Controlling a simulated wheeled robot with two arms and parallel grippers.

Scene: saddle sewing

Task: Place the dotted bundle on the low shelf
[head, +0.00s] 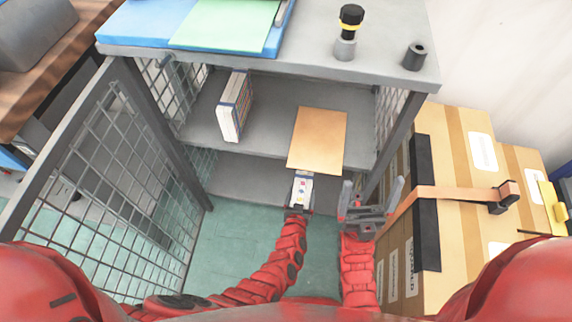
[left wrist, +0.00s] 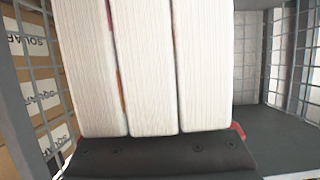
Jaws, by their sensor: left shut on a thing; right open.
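The dotted bundle (head: 302,188) is white with small coloured dots on its face. My left gripper (head: 298,208) is shut on it and holds it at the front of the low shelf (head: 245,180); whether it touches the shelf cannot be told. In the left wrist view the bundle (left wrist: 150,70) fills the middle as three thick white page blocks side by side, above a dark gripper part. My right gripper (head: 371,193) is open and empty, right of the bundle, in front of the unit's right side.
The shelf above holds upright books (head: 234,106) at left and a tan board (head: 317,140) reaching past its front edge, above the bundle. An open mesh door (head: 120,170) stands left. Cardboard boxes (head: 455,240) stand right, close to my right gripper.

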